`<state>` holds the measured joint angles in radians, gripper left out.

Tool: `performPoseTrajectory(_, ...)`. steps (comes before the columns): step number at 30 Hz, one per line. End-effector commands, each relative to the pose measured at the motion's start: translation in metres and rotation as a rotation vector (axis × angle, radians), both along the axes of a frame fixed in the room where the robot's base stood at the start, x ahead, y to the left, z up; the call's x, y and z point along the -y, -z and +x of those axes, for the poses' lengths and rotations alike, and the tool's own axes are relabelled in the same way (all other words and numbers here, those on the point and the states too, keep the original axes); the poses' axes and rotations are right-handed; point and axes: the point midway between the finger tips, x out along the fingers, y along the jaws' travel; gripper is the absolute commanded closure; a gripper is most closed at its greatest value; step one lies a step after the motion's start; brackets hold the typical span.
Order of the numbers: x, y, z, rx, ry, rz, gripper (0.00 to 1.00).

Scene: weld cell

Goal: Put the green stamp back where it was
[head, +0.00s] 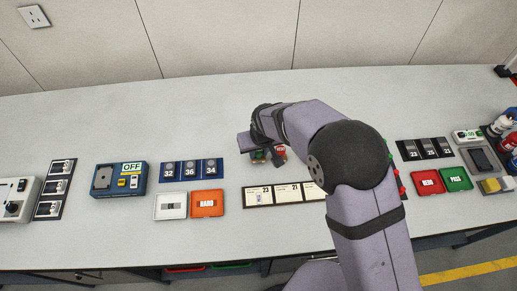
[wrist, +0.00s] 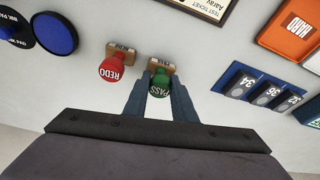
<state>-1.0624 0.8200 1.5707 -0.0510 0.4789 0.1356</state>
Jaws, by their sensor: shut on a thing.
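The green stamp, marked PASS (wrist: 159,86), stands between the two fingers of my gripper (wrist: 160,93) in the wrist view; the fingers are shut on it. It has a brown labelled block at its far end. I cannot tell whether this block touches the table. A red stamp marked REDO (wrist: 111,70) is just left of it, with a similar brown block, apart from my fingers. In the head view my arm covers most of this spot; bits of the green stamp (head: 259,156) and the red stamp (head: 281,151) show below my wrist.
A blue round pad (wrist: 55,34) lies left of the stamps in the wrist view. A ticket board (head: 258,197), an orange HARD tray (head: 207,204) and a blue number board (head: 191,170) lie nearby. Red (head: 428,183) and green (head: 456,179) trays are at right. The table's back is clear.

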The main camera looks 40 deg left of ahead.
Motion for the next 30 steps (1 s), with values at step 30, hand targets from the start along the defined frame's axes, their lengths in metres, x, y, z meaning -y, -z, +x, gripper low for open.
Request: performPoseTrajectory(30,-0.0003,0.0008,0.0001,0.001,0.0,0.002,0.57)
